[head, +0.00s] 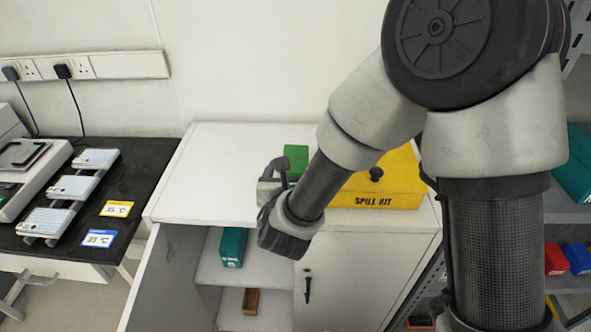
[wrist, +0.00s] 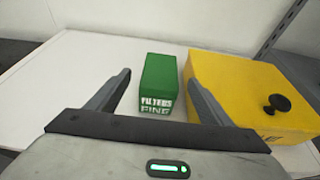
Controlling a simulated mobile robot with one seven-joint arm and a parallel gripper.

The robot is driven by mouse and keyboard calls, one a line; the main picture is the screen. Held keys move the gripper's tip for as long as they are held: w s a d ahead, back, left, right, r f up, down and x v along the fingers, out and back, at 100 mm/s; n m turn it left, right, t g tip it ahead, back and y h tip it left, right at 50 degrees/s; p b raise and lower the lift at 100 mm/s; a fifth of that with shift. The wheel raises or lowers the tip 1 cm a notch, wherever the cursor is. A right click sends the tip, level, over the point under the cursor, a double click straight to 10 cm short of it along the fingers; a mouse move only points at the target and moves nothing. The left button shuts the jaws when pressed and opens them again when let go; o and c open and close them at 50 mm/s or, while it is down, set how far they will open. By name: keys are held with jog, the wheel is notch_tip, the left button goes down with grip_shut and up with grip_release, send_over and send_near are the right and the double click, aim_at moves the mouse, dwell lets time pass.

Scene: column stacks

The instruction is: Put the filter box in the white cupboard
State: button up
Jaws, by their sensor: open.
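The filter box is a green box (wrist: 158,85) with white lettering reading "FILTERS FINE". It stands on top of the white cupboard (head: 205,180), and its upper part shows behind my gripper in the head view (head: 297,155). My gripper (wrist: 160,90) is open and empty, its fingers pointing toward the box, one to each side of it in the wrist view. I cannot tell whether the fingertips have reached the box. The cupboard's left front is open, showing shelves; its right door (head: 345,285) is shut. A teal box (head: 233,247) stands on the upper shelf.
A yellow spill kit (head: 385,182) with a black knob stands right of the filter box, close to my right finger. A brown item (head: 251,301) lies on the lower shelf. The open door (head: 165,275) sticks out at the left. The cupboard top is clear at left.

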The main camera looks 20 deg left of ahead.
aim_at(295, 159)
jog(key=shift+x, duration=3.55)
jog(key=shift+r, duration=0.15)
jog(key=c, duration=1.3)
